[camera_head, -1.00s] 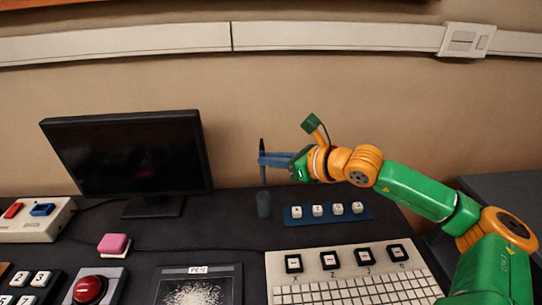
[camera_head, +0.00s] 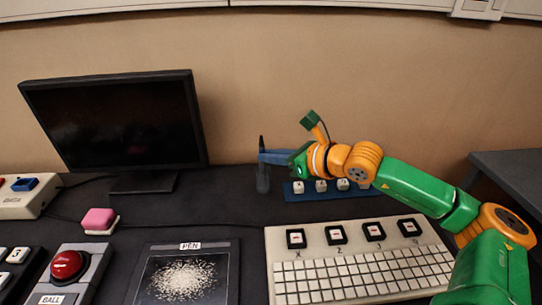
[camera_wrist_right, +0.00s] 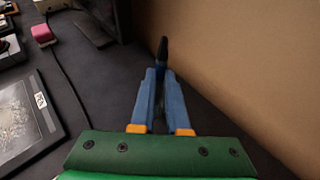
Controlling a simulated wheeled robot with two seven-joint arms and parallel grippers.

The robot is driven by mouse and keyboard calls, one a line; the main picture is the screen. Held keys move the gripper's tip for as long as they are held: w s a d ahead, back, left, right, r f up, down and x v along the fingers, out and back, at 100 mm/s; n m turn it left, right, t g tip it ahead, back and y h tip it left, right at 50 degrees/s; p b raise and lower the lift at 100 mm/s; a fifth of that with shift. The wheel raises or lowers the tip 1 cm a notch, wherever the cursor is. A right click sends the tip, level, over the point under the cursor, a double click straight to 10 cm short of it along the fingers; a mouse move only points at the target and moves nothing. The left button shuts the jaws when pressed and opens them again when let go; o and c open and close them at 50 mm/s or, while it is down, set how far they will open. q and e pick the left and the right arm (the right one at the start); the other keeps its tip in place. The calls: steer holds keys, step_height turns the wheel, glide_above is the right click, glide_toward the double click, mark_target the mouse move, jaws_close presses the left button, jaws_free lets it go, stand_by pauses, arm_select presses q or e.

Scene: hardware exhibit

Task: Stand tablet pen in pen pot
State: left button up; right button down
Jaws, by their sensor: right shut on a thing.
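The dark, slim tablet pen (camera_head: 262,143) stands upright between the blue fingers of my right gripper (camera_head: 262,157). The gripper is shut on it. The dark grey pen pot (camera_head: 263,183) stands on the table directly below the pen. The pen's lower end meets or enters the pot's top; I cannot tell how deep it is. In the right wrist view, the pen's dark upper end (camera_wrist_right: 163,46) rises beyond the gripper's fingertips (camera_wrist_right: 160,73). The pot cannot be made out clearly there. My left gripper is not in view.
A blue strip with white keys (camera_head: 320,194) lies right of the pot, partly under my arm. A black monitor (camera_head: 115,120) stands at left. A keyboard (camera_head: 350,275), a tablet marked PEN (camera_head: 230,285) and a pink block (camera_head: 98,218) lie in front. The wall is close behind.

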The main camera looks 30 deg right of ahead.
steer(key=c, duration=0.8)
jaws_free()
steer(key=shift+c, duration=0.2)
steer(key=b+v, duration=0.4)
steer(key=v, duration=0.3)
